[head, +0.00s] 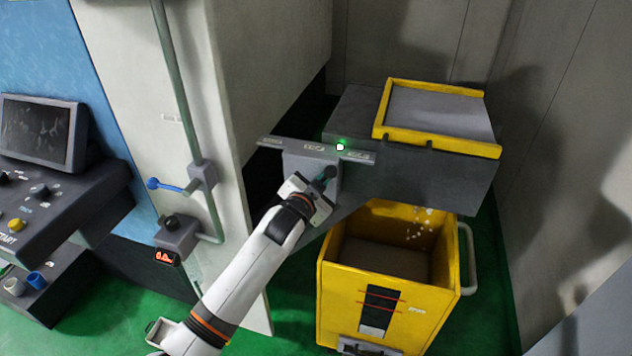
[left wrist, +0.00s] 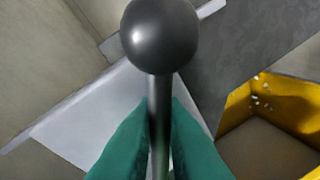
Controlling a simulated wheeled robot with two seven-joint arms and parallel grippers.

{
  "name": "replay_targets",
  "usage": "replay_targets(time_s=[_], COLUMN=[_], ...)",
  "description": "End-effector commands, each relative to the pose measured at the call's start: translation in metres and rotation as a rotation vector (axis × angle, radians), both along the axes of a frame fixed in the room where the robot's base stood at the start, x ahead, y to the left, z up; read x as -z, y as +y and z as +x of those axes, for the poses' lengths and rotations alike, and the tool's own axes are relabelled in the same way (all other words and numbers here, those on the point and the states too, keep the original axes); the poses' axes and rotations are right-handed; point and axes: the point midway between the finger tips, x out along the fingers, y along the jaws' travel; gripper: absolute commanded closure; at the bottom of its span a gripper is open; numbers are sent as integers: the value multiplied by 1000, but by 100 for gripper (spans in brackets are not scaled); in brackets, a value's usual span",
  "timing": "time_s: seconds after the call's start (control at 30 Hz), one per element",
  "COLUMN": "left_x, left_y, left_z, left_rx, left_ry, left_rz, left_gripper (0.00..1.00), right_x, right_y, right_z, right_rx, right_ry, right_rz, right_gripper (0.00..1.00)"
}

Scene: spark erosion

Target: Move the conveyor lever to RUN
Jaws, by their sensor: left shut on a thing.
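The conveyor lever is a dark rod with a round black ball knob (left wrist: 160,35), large in the left wrist view. In the head view its dark knob (head: 328,173) shows in front of the grey lever panel (head: 298,163). A label plate (head: 275,143) runs along the panel's top with several small marks, too small to read. The knob lies below and between the middle and right marks. My left gripper (head: 316,196) is shut on the rod below the knob; its green fingers (left wrist: 160,140) press it from both sides. My right gripper is out of view.
A green light (head: 340,147) glows at the label plate. The dark conveyor housing (head: 410,168) carries a yellow-framed tray (head: 440,112). Below stands a yellow bin (head: 385,300), with pale chips above its inside. A blue-handled valve (head: 170,186) and control console (head: 65,215) are left.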

Motion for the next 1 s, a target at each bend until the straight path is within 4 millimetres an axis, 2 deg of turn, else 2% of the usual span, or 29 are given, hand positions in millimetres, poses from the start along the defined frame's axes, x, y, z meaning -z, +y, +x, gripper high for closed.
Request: replay_targets(time_s=[0.3,0.7,0.73,0.83,0.87,1.0], left_x=[4,5,5,5,5,4], left_y=[-5,-5,-5,-5,-5,-4], left_z=[-2,-2,-2,-2,-2,-2], left_rx=[0,1,0,0,0,0], left_ry=[-22,-23,-22,-23,-22,-23], left_rz=[71,79,80,78,77,76], left_gripper=[100,100,88,72,69,69], right_x=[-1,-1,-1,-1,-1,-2], right_y=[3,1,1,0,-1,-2], right_z=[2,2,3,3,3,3], right_rx=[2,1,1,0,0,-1], right_ry=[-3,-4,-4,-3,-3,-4], right_rz=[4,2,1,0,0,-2], right_gripper=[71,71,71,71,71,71])
